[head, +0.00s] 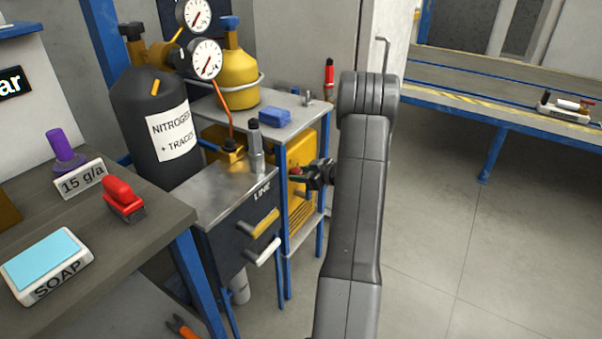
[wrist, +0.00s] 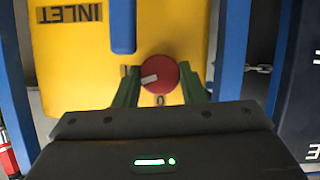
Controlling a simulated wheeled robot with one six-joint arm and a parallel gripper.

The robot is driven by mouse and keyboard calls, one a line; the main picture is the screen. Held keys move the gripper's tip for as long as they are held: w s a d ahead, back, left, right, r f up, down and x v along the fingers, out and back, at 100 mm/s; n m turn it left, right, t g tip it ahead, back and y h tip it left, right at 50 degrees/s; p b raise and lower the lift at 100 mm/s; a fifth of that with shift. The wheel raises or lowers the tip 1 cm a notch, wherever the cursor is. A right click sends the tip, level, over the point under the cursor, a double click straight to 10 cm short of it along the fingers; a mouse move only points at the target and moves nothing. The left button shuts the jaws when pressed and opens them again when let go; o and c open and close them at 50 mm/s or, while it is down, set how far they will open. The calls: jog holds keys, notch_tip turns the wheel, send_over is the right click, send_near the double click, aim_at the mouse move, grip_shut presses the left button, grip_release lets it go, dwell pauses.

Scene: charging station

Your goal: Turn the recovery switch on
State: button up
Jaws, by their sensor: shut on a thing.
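The recovery switch is a round red knob (wrist: 161,74) with a white mark, on a yellow machine's front panel (wrist: 75,65) in the wrist view. The white mark points left and slightly down. An O is printed below the knob; lettering at its left is partly hidden by a finger. My gripper (wrist: 160,80) has its green fingers on both sides of the knob and is shut on it. In the head view my gripper (head: 319,175) reaches left to the yellow machine (head: 301,156), with a bit of red at its tips.
A dark LINE cabinet (head: 240,215) with yellow and white handles stands left of my gripper. Blue frame posts (wrist: 234,50) flank the panel. A nitrogen cylinder (head: 150,110) and a yellow bottle (head: 236,75) stand behind. The floor (head: 430,240) at right is clear.

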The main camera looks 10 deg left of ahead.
jog(key=shift+w+r+m+g+p, duration=0.2)
jog(key=shift+m+p, duration=0.25)
jog(key=shift+p, duration=1.2)
jog(key=shift+s+r+m+g+p, duration=0.1)
jog(key=shift+m+g+p, duration=0.3)
jog(key=shift+p, duration=1.25)
jog(key=shift+f+m+g+y+p, duration=0.3)
jog(key=shift+m+p, duration=0.35)
jog(key=shift+p, duration=0.4)
jog(key=o, duration=1)
jog(key=shift+d, duration=0.1)
jog(key=p+v, duration=0.1)
jog(key=v, duration=1.2)
jog(key=shift+d, duration=0.35)
